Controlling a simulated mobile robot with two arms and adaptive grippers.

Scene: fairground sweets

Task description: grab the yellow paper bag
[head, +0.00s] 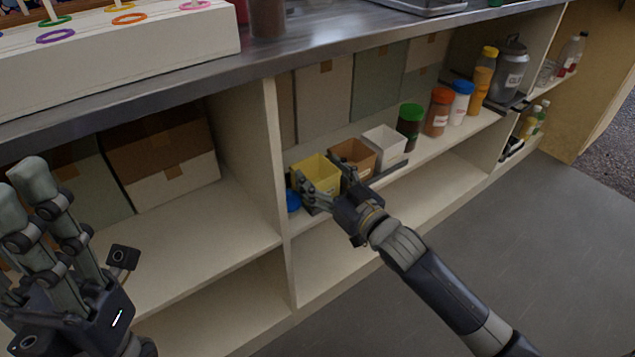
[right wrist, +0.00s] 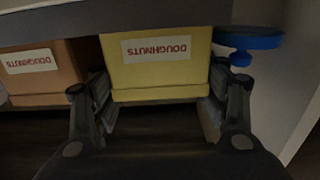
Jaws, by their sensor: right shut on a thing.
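The yellow paper bag (head: 316,168) stands upright at the left end of a row on the middle shelf of the right bay. In the right wrist view the yellow bag (right wrist: 155,75) fills the centre, its "DOUGHNUTS" label upside down. My right gripper (head: 328,184) is shut on the bag, one finger on each side, as the right wrist view also shows the gripper (right wrist: 160,100). The bag's lower part is partly hidden by the fingers. My left gripper (head: 80,215) is open and empty at the far left, apart from the shelves.
A brown bag (head: 352,158) and a white bag (head: 384,145) stand to the right in the same row, with jars and bottles beyond. A blue object (head: 293,201) sits left of the yellow bag, near the shelf divider (head: 272,160). The counter (head: 300,55) overhangs above.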

